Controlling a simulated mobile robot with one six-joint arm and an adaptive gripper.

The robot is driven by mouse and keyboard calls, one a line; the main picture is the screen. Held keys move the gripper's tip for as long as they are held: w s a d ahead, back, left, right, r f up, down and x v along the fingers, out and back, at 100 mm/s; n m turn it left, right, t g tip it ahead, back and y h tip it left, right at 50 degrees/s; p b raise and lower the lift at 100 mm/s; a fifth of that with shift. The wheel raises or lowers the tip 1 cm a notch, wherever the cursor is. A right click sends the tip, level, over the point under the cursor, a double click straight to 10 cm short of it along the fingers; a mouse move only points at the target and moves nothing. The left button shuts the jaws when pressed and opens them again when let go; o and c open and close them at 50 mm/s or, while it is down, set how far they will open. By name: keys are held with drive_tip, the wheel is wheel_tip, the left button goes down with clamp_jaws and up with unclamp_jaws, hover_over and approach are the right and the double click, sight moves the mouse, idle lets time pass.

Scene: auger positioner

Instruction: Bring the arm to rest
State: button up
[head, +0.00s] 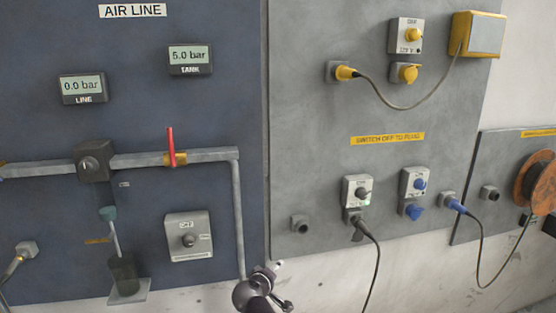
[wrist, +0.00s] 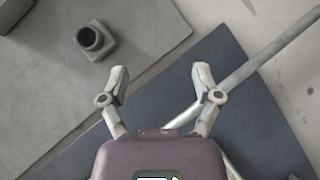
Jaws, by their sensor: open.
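My gripper (wrist: 161,84) is open and empty in the wrist view, its two fingers spread apart. Behind the fingers are the grey panel (wrist: 150,25) with a square socket (wrist: 95,40) and the dark blue panel (wrist: 262,125) with a grey pipe (wrist: 270,60). In the head view, part of my arm (head: 258,290) shows at the bottom, in front of the lower edge of the panels. The fingertips cannot be made out clearly there.
The blue air line panel (head: 215,110) carries a pipe (head: 222,155), a red-handled valve (head: 172,150) and gauges reading 0.0 and 5.0 bar. The grey panel (head: 320,100) holds sockets and plugs. A black cable (head: 375,270) and an orange reel (head: 535,185) are at right.

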drive_tip(key=s+d+f+m+g, duration=0.2)
drive_tip(key=d+f+m+g, duration=0.1)
drive_tip(key=d, duration=0.3)
drive_tip(key=s+d+f+m+g, duration=0.2)
drive_tip(key=s+d+f+g, duration=0.15)
drive_tip(key=d, duration=0.35)
drive_tip(key=s+d+f+m+g+y, duration=0.3)
drive_tip(key=s+d+f+g+y, duration=0.1)
drive_tip(key=s, duration=0.4)
drive_tip(key=shift+s+d+f+g+y, duration=0.3)
drive_tip(key=shift+d+g, duration=0.4)
drive_tip(key=shift+g, duration=0.35)
